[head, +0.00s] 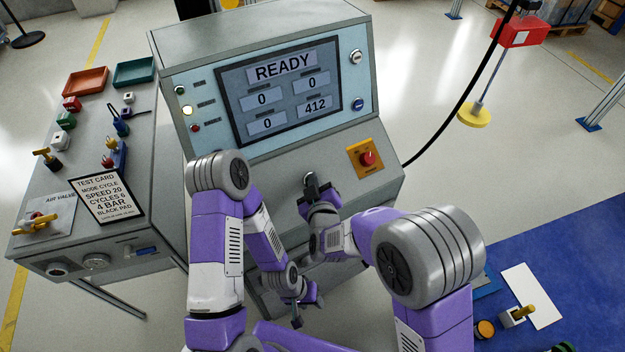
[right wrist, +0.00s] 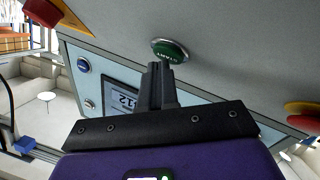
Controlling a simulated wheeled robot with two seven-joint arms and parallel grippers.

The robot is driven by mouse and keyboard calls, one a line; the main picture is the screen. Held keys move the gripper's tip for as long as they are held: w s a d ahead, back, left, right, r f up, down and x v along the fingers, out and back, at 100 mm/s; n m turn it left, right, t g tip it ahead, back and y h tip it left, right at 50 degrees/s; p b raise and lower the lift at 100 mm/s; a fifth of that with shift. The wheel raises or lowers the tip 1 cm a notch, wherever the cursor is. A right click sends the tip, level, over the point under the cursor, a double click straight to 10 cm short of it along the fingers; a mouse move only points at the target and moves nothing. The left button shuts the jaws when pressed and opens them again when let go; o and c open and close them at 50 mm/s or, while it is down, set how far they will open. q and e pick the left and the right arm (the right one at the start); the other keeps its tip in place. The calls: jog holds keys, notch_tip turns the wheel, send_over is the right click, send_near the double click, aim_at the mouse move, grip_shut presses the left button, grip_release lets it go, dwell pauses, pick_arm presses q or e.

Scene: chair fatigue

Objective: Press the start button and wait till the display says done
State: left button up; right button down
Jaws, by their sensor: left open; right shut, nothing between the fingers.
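The grey console's display (head: 280,90) reads READY, with three 0 fields and one of 412. A green button with a metal rim (right wrist: 170,50) shows in the right wrist view, its label upside down and apparently START. My right gripper (head: 310,182) is at the console's lower front panel; its shut fingers (right wrist: 160,68) are empty and their tips lie right at the button's edge in the wrist view. I cannot tell whether they touch it. In the head view the gripper mostly hides the button. My left gripper (head: 298,312) hangs low before the console, open and empty.
A red emergency button (head: 367,159) on a yellow plate sits right of my right gripper. A side table at left holds a test card (head: 107,195), an orange tray (head: 86,81), a green tray (head: 134,72) and small valves. A black cable (head: 455,110) runs at the right.

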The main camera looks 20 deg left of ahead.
jog(key=shift+f, duration=0.15)
dwell(0.4)
jog(key=shift+s+d+r, duration=0.25)
jog(key=shift+d+r, duration=0.05)
jog(key=shift+r, duration=0.4)
jog(key=r+p, duration=0.1)
jog(key=s+d+r+p, duration=0.1)
jog(key=r, duration=0.1)
jog(key=s+d+r+p, duration=0.1)
jog(key=shift+r, duration=0.15)
dwell(0.9)
